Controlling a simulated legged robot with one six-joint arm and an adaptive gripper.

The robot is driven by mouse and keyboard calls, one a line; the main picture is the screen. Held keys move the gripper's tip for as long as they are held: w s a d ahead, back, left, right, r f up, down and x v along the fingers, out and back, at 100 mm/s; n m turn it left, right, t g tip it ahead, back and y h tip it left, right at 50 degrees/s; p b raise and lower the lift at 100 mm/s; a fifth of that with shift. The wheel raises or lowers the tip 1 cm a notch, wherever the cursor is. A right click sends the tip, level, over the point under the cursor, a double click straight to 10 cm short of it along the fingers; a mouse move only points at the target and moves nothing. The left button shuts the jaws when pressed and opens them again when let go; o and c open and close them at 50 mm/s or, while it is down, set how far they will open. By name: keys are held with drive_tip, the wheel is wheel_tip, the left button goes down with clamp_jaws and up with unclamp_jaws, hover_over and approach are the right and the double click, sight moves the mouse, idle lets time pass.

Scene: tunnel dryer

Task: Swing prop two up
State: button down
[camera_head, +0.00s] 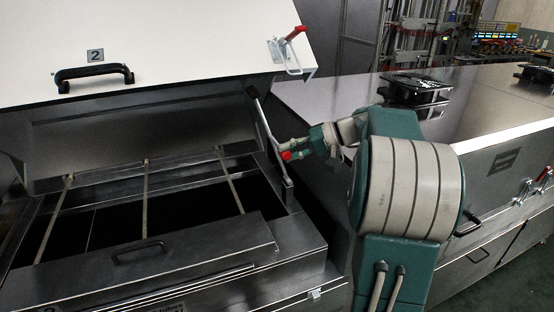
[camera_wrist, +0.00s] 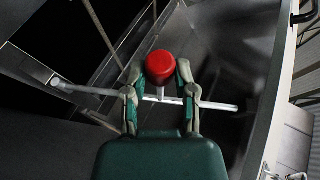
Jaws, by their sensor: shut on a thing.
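Prop two (camera_head: 264,118) is a grey metal bar at the right side of the open chamber marked 2. It slants from a bracket on the chamber's right rim up to the underside of the raised white lid (camera_head: 170,45). My gripper (camera_head: 288,154) is shut on the prop's red knob, low on the bar. In the wrist view the red knob (camera_wrist: 160,66) sits between the two fingers of my gripper (camera_wrist: 160,88), and the bar (camera_wrist: 90,91) runs crosswise behind them. I cannot tell whether the bar's upper end touches the lid.
The lid carries a black handle (camera_head: 94,76) and a red-handled clamp (camera_head: 290,45). The chamber opening (camera_head: 190,212) is dark, with thin rods across it. A closed lid with a dark latch box (camera_head: 416,90) lies right of my arm.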

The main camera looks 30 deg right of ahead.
drive_tip(key=shift+s+d+t+y, duration=0.25)
drive_tip(key=shift+d+y, duration=0.25)
drive_tip(key=shift+d, duration=0.4)
drive_tip(key=shift+c, duration=2)
unclamp_jaws()
drive_tip(key=shift+d, duration=0.1)
drive_tip(key=shift+r, duration=0.1)
drive_tip(key=v, duration=1.2)
drive_tip(key=shift+w+d, duration=0.1)
drive_tip(key=shift+w, duration=0.05)
